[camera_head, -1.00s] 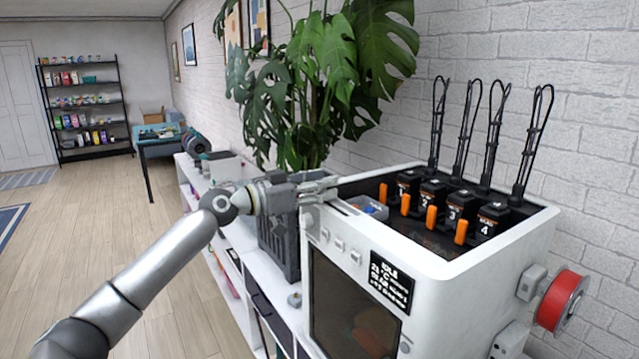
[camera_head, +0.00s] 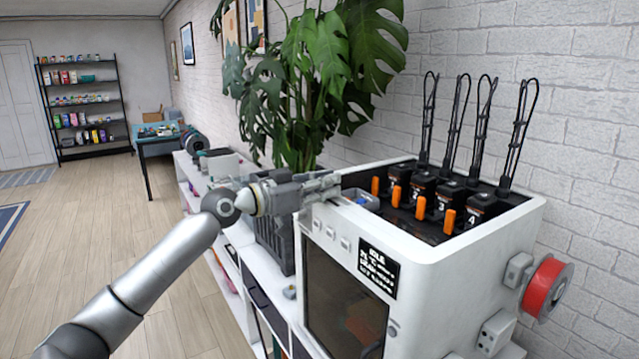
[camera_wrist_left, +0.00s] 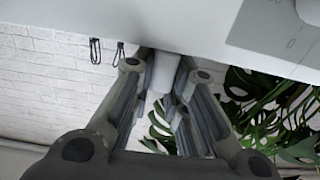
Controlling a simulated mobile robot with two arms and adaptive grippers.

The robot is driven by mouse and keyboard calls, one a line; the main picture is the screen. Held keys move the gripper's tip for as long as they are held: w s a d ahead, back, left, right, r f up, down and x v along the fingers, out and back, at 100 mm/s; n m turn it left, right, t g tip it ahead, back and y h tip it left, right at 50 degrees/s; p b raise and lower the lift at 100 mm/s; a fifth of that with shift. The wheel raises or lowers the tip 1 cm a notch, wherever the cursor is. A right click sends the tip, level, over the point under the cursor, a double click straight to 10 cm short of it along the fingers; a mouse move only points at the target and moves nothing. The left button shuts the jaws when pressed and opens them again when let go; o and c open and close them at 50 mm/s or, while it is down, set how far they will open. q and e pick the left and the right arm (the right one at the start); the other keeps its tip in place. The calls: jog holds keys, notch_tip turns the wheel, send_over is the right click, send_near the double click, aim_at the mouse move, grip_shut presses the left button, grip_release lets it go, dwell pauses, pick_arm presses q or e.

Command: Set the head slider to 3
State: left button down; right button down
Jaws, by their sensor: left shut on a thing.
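The white printer (camera_head: 450,280) stands at the right of the head view. Four black heads numbered 1 to 4 sit in its open top, with orange levers in front; head 3 (camera_head: 446,192) is third from the left. My left gripper (camera_head: 334,184) is at the printer's left edge near the rim. In the left wrist view its fingers (camera_wrist_left: 160,75) are closed on a pale grey block (camera_wrist_left: 163,70), apparently the slider's knob. A pale panel (camera_wrist_left: 265,30) with faint scale marks, including a 0, shows there. The slider's setting cannot be read. My right gripper is out of view.
A large leafy plant (camera_head: 310,80) stands behind my left gripper. A red spool (camera_head: 547,287) is on the printer's right side. The low white shelf runs left; the wooden floor (camera_head: 90,230) is clear.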

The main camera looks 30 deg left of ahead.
pick_arm(q)
jog(key=shift+s+d+r, duration=0.15)
jog(key=shift+s+d, duration=0.15)
jog(key=shift+d, duration=0.2)
jog(key=shift+w+a, duration=0.15)
jog(key=shift+a, duration=0.1)
jog(key=shift+w+a+f, duration=0.15)
jog(key=shift+a+f, duration=0.05)
jog(key=c, duration=1.7)
grip_release()
jog(key=shift+o, duration=1.6)
jog(key=shift+d+r, duration=0.1)
jog(key=shift+s+a, duration=0.2)
jog(key=v, duration=1.1)
jog(key=shift+s, duration=0.3)
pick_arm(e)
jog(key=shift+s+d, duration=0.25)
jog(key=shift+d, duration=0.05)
pick_arm(q)
jog(key=shift+a, duration=0.1)
